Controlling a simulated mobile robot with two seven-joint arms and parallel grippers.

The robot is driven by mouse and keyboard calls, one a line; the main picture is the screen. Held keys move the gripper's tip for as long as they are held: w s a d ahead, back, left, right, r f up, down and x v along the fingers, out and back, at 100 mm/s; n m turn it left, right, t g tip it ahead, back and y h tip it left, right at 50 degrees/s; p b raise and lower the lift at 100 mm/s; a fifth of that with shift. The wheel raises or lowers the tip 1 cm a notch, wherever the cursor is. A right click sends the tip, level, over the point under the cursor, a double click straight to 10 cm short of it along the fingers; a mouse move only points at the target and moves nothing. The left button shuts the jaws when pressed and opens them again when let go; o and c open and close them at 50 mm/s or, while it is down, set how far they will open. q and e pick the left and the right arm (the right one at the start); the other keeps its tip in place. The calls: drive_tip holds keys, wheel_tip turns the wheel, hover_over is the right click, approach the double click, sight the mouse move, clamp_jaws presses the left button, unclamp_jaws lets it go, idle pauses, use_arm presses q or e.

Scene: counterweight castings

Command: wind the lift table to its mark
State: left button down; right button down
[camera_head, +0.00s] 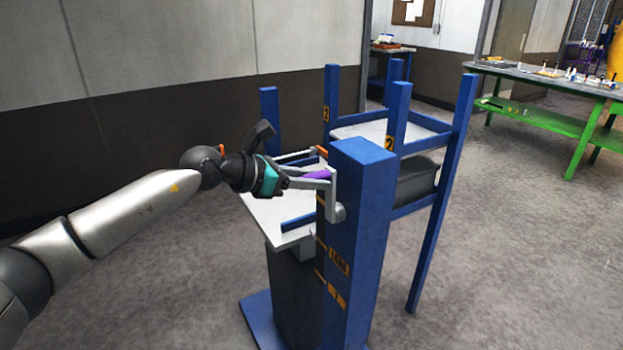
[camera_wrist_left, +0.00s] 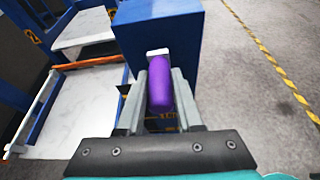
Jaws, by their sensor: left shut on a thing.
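The lift table is a light grey platform (camera_head: 265,215) set low between blue posts, left of the thick blue column (camera_head: 362,190). In the left wrist view its pale top (camera_wrist_left: 70,110) shows on the left. A crank with a purple handle (camera_wrist_left: 160,85) sits on the column's near side; its grey arm (camera_head: 331,192) shows in the head view. My left gripper (camera_head: 325,178) is shut on the purple handle, with a finger on each side. Yellow labels (camera_head: 338,262) with dark print run down the column; the pointer against them is hard to make out. My right gripper is not in view.
A blue rack (camera_head: 440,125) with pale shelf and a dark grey block (camera_head: 417,178) stands behind the column. A green workbench (camera_head: 545,115) with small items is at the back right. The grey floor at right is open, with a yellow-black stripe (camera_wrist_left: 265,50).

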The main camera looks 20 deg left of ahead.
use_arm(q)
drive_tip(key=shift+s+d+f+g, duration=0.2)
drive_tip(key=shift+d+f+g, duration=0.1)
drive_tip(key=shift+f, duration=0.05)
drive_tip(key=c, duration=0.9)
unclamp_jaws()
drive_tip(key=o, duration=0.3)
drive_tip(key=shift+r, duration=0.1)
drive_tip(key=shift+a, duration=0.1)
drive_tip(key=shift+a+r, duration=0.1)
drive_tip(key=shift+s+a+r, duration=0.1)
drive_tip(key=shift+a, duration=0.1)
drive_tip(key=shift+f+b+v, duration=0.2)
drive_tip(key=shift+b+v, duration=0.4)
drive_tip(key=shift+v, duration=6.6)
drive_tip(key=shift+s, duration=0.2)
